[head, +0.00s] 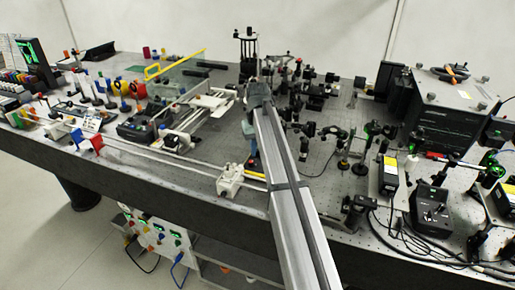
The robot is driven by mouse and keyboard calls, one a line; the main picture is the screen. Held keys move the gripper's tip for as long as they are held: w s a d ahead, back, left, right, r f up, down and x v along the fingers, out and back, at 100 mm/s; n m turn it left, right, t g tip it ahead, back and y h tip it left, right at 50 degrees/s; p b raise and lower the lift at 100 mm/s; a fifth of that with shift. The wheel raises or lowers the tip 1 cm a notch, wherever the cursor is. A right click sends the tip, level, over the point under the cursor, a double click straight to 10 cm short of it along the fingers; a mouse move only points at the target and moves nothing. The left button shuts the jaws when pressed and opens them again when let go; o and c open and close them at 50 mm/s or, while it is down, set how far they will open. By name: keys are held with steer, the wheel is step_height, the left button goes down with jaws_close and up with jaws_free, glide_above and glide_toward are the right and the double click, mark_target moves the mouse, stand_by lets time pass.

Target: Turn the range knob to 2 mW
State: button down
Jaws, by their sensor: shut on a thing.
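My arm reaches up from the bottom of the head view to mid-bench. My gripper (252,148) points down at the bench there, mostly hidden behind my arm link. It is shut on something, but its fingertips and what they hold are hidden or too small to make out. I cannot pick out the range knob or its 2 mW mark for certain. A dark box with a round dial (432,212) stands at the right, well apart from my gripper. Another dark instrument (137,126) stands on the left half; its markings are unreadable.
Posts and optic mounts (310,90) crowd the bench behind and right of my arm. A large dark unit (440,118) stands at the back right. A white fixture (234,181) sits near the front edge, with a long rail (165,160) to its left. Cables (395,225) lie at the right.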

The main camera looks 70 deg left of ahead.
steer(key=n, duration=0.5)
steer(key=shift+n, duration=0.3)
stand_by(0.4)
steer(key=c, duration=1)
jaws_free()
steer(key=shift+c, duration=0.2)
step_height(320, 180, up, 14)
